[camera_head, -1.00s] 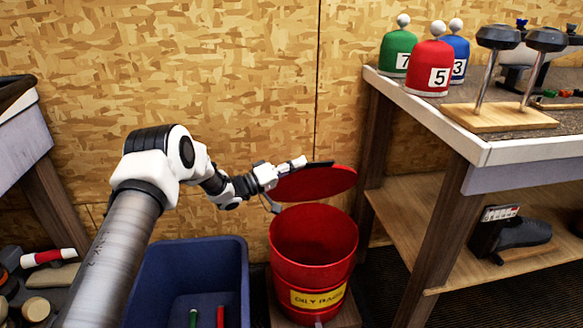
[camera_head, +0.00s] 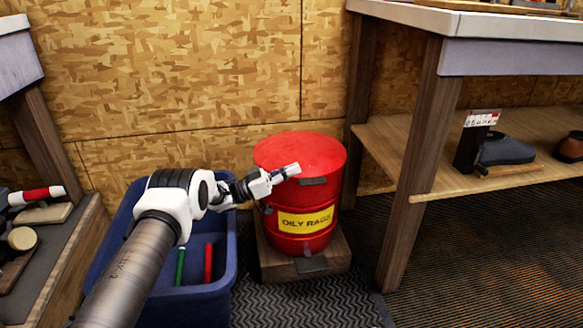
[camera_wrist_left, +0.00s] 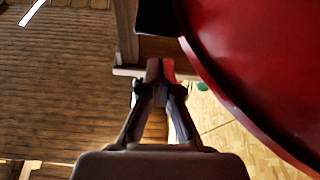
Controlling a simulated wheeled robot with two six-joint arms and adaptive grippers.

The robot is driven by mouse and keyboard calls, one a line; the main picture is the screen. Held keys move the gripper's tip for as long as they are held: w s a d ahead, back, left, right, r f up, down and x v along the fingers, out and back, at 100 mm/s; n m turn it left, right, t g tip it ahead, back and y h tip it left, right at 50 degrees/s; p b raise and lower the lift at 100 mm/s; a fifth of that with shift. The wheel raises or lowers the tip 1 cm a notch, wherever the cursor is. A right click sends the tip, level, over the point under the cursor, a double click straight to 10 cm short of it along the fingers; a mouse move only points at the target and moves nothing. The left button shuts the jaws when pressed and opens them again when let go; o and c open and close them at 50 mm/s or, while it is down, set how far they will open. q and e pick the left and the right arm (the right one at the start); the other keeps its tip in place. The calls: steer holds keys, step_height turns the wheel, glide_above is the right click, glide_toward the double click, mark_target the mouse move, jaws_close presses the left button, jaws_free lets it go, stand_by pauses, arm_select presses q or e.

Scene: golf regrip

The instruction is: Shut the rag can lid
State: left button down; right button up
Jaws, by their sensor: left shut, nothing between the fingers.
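The red rag can (camera_head: 292,243) stands upright with a yellow "OILY RAGS" label on its front. Its red lid (camera_head: 295,147) lies flat across the top, with no gap that I can make out, and hides the inside of the can. A dark tab (camera_head: 312,181) shows at the lid's front edge. My left gripper (camera_head: 293,170) is shut and empty at the front part of the lid, close to the tab; I cannot tell whether it touches. In the left wrist view the shut fingers (camera_wrist_left: 158,72) are beside the curved red edge of the can's lid (camera_wrist_left: 262,55).
The can stands on a wooden base (camera_head: 330,261) with a pedal at its front. A blue bin (camera_head: 222,287) with a green and a red stick is left of it. A workbench (camera_head: 410,190) with a lower shelf stands at right. The floor in front is clear.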

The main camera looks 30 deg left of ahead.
mark_target(292, 182)
arm_select(q)
step_height(292, 182, down, 4)
steer(key=shift+s+d+r+b, duration=0.15)
steer(key=shift+r+b, duration=0.1)
steer(key=shift+b, duration=0.65)
